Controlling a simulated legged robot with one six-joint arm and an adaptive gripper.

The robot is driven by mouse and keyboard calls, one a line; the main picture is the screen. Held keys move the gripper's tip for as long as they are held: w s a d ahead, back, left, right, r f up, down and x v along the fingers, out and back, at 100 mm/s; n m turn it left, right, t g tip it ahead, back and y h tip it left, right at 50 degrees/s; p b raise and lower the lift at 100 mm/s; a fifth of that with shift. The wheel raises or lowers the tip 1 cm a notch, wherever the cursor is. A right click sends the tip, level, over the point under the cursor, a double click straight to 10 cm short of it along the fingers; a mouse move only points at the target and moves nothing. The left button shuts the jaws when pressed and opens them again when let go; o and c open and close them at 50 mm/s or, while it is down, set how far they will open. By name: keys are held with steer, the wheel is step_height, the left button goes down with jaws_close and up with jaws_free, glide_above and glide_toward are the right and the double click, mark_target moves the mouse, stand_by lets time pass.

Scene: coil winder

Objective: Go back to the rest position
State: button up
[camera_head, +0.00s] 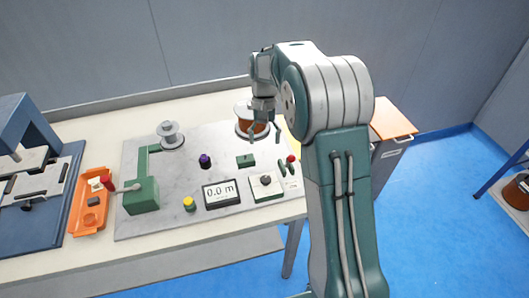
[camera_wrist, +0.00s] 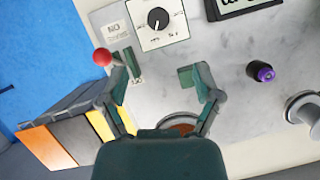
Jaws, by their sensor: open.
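My gripper (camera_head: 264,135) is open and empty. It hangs over the right back part of the grey panel (camera_head: 217,150), in front of the copper wire spool (camera_head: 243,109) in the head view. In the wrist view, my gripper (camera_wrist: 162,84) has its fingers spread wide, and a bit of the copper spool (camera_wrist: 182,126) shows between them. The gripper body hides the rest of it. My arm is bent and raised over the table's right end.
A green winder (camera_head: 142,195), an empty reel (camera_head: 171,137), a display (camera_head: 220,193), a dial box (camera_head: 266,186) and a red-knobbed lever (camera_wrist: 102,57) stand on the panel. An orange tray (camera_head: 91,202) and blue press (camera_head: 35,140) are left. A cabinet (camera_head: 393,122) stands right.

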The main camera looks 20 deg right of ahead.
steer(key=shift+w+r, duration=0.1)
steer(key=shift+r, duration=0.15)
steer(key=s+r+n+t, duration=0.1)
steer(key=s+r+t, duration=0.4)
steer(key=s+r, duration=0.7)
steer(key=s+a+n+t+h, duration=0.1)
steer(key=s+t, duration=0.4)
steer(key=s, duration=0.9)
steer(key=shift+s+n, duration=0.15)
steer(key=shift+n, duration=0.35)
